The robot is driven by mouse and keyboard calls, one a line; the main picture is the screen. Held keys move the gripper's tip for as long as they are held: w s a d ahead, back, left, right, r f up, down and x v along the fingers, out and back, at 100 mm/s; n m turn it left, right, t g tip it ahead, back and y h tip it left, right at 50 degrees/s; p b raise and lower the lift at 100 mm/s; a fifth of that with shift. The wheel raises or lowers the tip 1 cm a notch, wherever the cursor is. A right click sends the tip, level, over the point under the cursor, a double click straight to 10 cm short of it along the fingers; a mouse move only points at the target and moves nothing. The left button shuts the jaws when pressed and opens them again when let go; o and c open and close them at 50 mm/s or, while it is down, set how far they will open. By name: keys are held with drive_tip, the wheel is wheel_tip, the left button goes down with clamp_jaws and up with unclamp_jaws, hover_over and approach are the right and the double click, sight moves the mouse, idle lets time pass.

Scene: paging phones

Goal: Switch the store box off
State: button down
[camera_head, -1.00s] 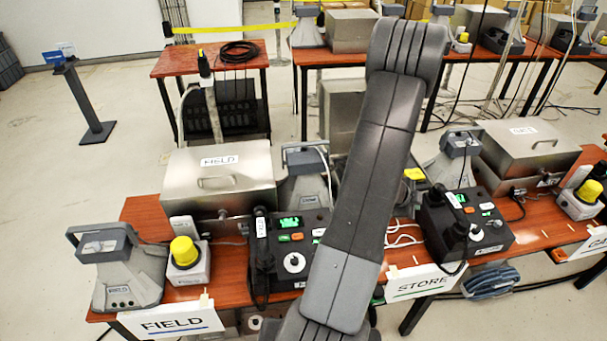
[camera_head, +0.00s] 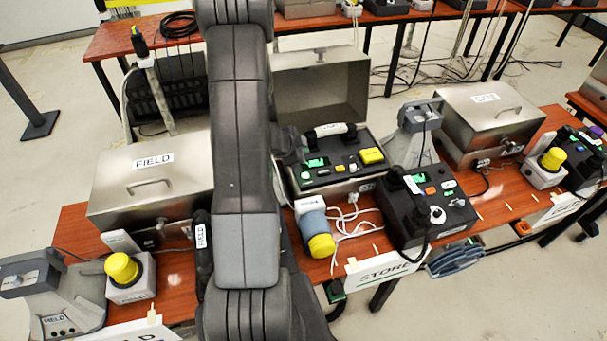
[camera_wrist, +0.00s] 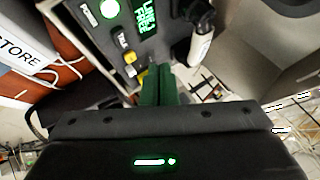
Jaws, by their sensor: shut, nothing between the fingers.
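The store box (camera_head: 366,92) is a metal case in the middle of the head view, its lid raised. Its dark panel (camera_head: 318,178) carries a green-lit display, several coloured buttons, a yellow block and a handset (camera_head: 331,130) with a white label. My gripper (camera_wrist: 157,72) has green fingers, shut and empty, close over the panel's edge. I cannot tell whether they touch it. In the head view, my arm hides the gripper.
A STORE sign (camera_head: 385,268) hangs at the table front. A yellow-topped unit (camera_head: 315,228) with white cables and a black phone console (camera_head: 433,207) stand near the box. The closed FIELD case (camera_head: 150,185) is left; another closed case (camera_head: 488,120) is right.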

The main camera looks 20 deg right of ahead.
drive_tip(key=shift+f, duration=0.15)
drive_tip(key=b, duration=0.8)
hover_over(303, 177)
wheel_tip(303, 177, down, 7)
drive_tip(key=shift+f, duration=0.2)
drive_tip(key=shift+f+b, duration=0.4)
drive_tip(key=shift+f, duration=0.1)
drive_tip(key=shift+f, duration=0.15)
idle(1.0)
drive_tip(key=shift+f, duration=0.3)
drive_tip(key=shift+f+b, duration=0.45)
drive_tip(key=shift+b, duration=0.05)
idle(0.5)
drive_tip(key=shift+r, duration=0.15)
drive_tip(key=shift+r+p, duration=0.75)
drive_tip(key=shift+p, duration=0.3)
